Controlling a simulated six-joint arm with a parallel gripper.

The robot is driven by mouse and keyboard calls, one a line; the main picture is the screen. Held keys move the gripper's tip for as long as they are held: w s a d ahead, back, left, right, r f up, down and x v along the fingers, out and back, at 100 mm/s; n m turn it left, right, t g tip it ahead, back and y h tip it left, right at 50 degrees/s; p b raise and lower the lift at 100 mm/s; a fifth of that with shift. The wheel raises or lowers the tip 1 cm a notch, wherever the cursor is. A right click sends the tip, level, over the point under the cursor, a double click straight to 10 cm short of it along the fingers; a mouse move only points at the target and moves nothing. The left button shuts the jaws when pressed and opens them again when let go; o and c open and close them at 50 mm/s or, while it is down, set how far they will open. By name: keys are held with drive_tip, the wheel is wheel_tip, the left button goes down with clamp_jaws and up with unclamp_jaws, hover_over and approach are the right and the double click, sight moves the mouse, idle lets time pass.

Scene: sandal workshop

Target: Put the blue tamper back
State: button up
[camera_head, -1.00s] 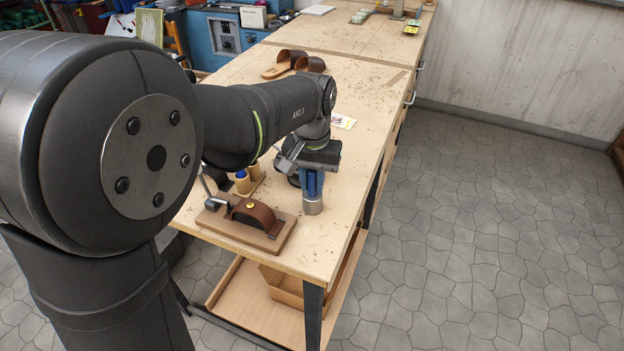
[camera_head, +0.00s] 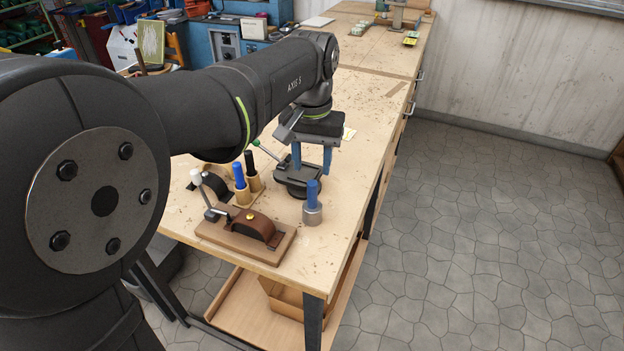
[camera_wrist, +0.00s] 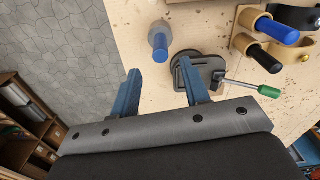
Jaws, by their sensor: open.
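A blue-handled tamper (camera_head: 313,213) with a grey metal cylinder foot stands upright on the bench near its right edge; it also shows in the wrist view (camera_wrist: 160,42). A second blue handle (camera_head: 238,175) sticks up from a tan cup holder (camera_head: 243,195), beside a black handle (camera_head: 250,163) in the other cup. They show at the right of the wrist view (camera_wrist: 278,32). My gripper (camera_head: 312,172) is open and empty, above the bench and behind the standing tamper in the head view, apart from it. Its two blue fingers are spread wide.
A dark round-based vise (camera_head: 297,180) with a green-tipped lever (camera_wrist: 270,91) lies under and beside my gripper. A wooden board with a brown leather strap piece (camera_head: 252,228) lies at the front. The bench (camera_head: 340,225) is bare right of the tamper, up to its edge.

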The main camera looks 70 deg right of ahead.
sight(312, 183)
drive_tip(key=shift+r, duration=1.65)
drive_tip(key=shift+f, duration=0.1)
wheel_tip(312, 183, down, 13)
drive_tip(key=shift+r, duration=2.4)
